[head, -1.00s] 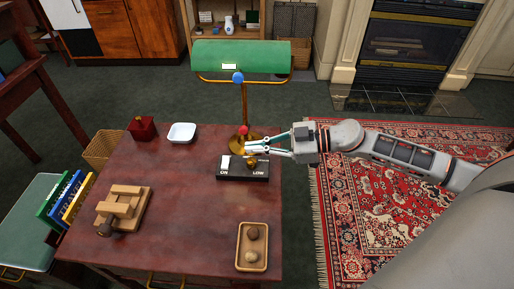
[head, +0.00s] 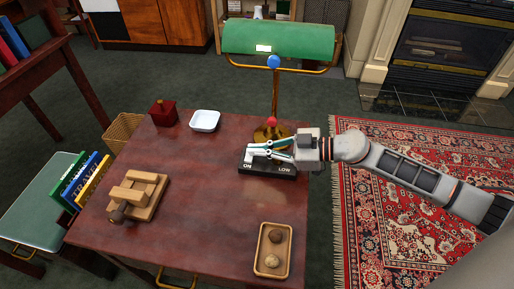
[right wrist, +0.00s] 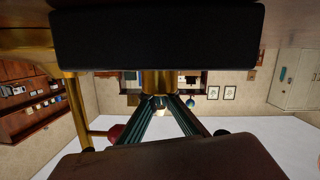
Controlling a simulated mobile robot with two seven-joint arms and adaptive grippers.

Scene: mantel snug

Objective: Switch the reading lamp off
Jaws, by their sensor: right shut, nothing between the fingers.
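The reading lamp has a green shade (head: 278,41), a brass stem (head: 275,95), a blue ball (head: 274,62) under the shade and a red ball (head: 271,122) lower down. I cannot tell whether it is lit. In front of its base lies a black switch box (head: 267,168) marked ON at left and LOW at right. My right gripper (head: 252,152) is shut and empty, its fingertips at the back left of the box, above ON. My fingers hide the brass knob in the head view. It shows in the right wrist view (right wrist: 158,82), close to the fingers; contact is unclear. My left gripper is out of view.
On the table (head: 210,215) are a white dish (head: 205,120), a red box (head: 163,113), a wooden block puzzle (head: 138,194) and a wooden tray (head: 261,270) with two round things. The table middle is clear. The lamp stem stands close behind my right gripper.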

